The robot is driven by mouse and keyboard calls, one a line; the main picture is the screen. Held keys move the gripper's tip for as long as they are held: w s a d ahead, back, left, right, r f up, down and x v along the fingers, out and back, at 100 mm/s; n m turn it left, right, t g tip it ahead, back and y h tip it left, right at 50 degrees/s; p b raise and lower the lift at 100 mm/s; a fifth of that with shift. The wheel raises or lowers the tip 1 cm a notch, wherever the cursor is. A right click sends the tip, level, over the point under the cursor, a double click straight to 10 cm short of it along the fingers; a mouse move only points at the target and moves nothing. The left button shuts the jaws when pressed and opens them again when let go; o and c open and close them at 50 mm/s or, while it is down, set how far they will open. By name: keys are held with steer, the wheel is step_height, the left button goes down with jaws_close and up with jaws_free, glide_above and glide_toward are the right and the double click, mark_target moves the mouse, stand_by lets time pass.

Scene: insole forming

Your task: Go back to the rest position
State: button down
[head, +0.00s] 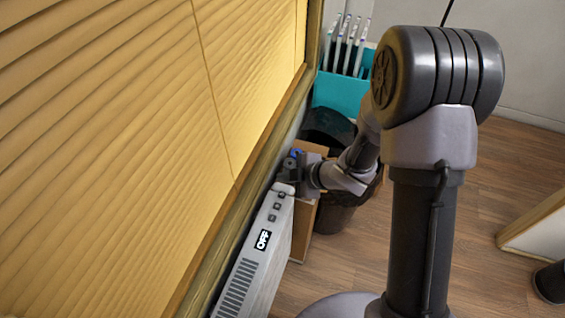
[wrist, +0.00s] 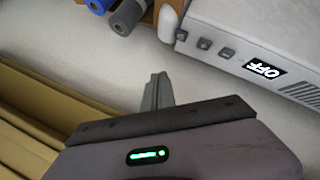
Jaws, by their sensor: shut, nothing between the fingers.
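My gripper (wrist: 157,84) is in the wrist view with its grey fingers together and nothing between them. In the head view my gripper (head: 288,172) is small and dark, by the far end of a white device beneath the blinds. The device (head: 249,268) has several grey buttons and a lit display reading OFF. The device also shows at the upper right of the wrist view (wrist: 238,22), apart from the fingers. My arm is bent, reaching left and away from my column.
Yellow blinds (head: 110,130) fill the left. Beyond my gripper are a cardboard box (head: 303,222), a dark bin (head: 334,216) and a teal holder (head: 340,94) with several white sticks. Blue (wrist: 99,5) and grey (wrist: 126,17) rolls show in the wrist view. Wooden floor (head: 480,240) is open at right.

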steer(key=w+d+r+m+t+h, duration=0.2)
steer(key=w+d+r+m+h, duration=0.15)
steer(key=d+r, duration=0.25)
steer(key=s+d+r+m+h+b, duration=0.2)
steer(key=s+d+r+m+h, duration=0.3)
steer(key=d+r+m, duration=0.6)
steer(key=s+a+r+m+y, duration=0.1)
steer(key=s+a+m, duration=0.1)
steer(key=s, duration=0.5)
steer(key=s+a+r+m+g+y, duration=0.1)
steer(key=s+a+r+m, duration=0.1)
steer(key=s, duration=0.5)
steer(key=s+a+r+m+y+b, duration=0.1)
steer(key=s+a+r+m, duration=0.1)
steer(key=s+m, duration=0.3)
steer(key=shift+s+a+r+g, duration=0.2)
steer(key=shift+s+a+g, duration=0.2)
steer(key=shift+s+a, duration=0.6)
